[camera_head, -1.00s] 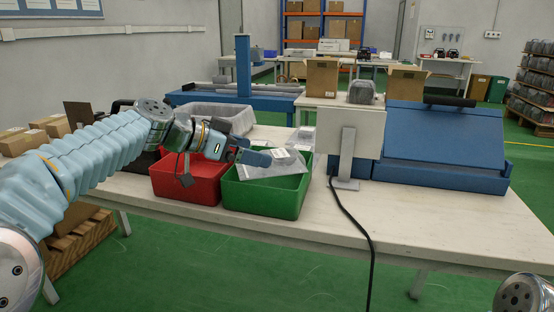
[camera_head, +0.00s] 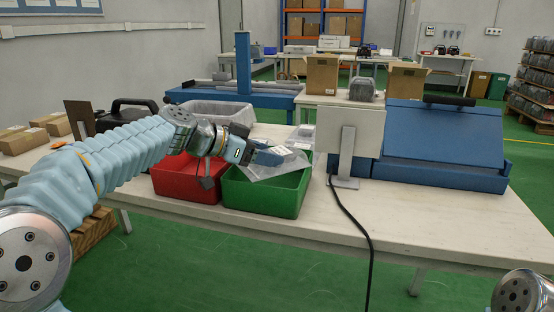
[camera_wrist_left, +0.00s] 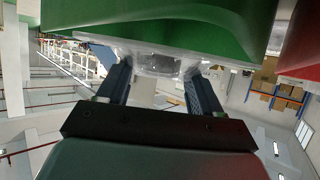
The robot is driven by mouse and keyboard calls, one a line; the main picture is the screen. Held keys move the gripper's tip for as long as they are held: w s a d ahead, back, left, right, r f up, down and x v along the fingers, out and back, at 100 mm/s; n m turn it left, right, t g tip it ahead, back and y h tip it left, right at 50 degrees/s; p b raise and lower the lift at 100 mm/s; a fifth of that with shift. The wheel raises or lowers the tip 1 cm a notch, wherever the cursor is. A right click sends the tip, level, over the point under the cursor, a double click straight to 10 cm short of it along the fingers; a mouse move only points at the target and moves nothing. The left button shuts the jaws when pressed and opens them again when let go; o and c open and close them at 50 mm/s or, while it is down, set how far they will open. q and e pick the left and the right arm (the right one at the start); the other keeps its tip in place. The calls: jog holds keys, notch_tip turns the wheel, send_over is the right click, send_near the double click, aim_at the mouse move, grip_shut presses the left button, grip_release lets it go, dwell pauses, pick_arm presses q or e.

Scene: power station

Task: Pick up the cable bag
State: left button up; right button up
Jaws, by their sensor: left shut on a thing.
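The cable bag (camera_head: 268,169) is a clear plastic bag with a white label, at the top of the green bin (camera_head: 265,198). My left gripper (camera_head: 276,156) comes in from the left over this bin and is shut on the bag. The left wrist view, which looks upside down, shows the clear bag (camera_wrist_left: 158,64) between the two fingers, below the green bin's wall (camera_wrist_left: 160,30). The bag's cable contents cannot be made out. My right gripper is out of view.
A red bin (camera_head: 188,180) stands against the green bin's left side. A grey monitor (camera_head: 347,150) on a stand and a blue sloped console (camera_head: 440,145) stand to the right. A black cable (camera_head: 362,232) hangs over the table's front edge. The front right tabletop is clear.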

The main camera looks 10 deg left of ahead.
pick_arm(q)
jog(key=shift+r, duration=0.1)
jog(key=shift+r, duration=0.25)
notch_tip(320, 180, up, 3)
jog(key=shift+f+p, duration=0.1)
jog(key=shift+p, duration=0.3)
jog(key=s+d+r, duration=0.7)
jog(key=s+r, duration=0.2)
jog(key=s, duration=0.3)
jog(key=shift+r+b, duration=0.25)
jog(key=shift+b, duration=0.05)
jog(key=shift+d, duration=0.1)
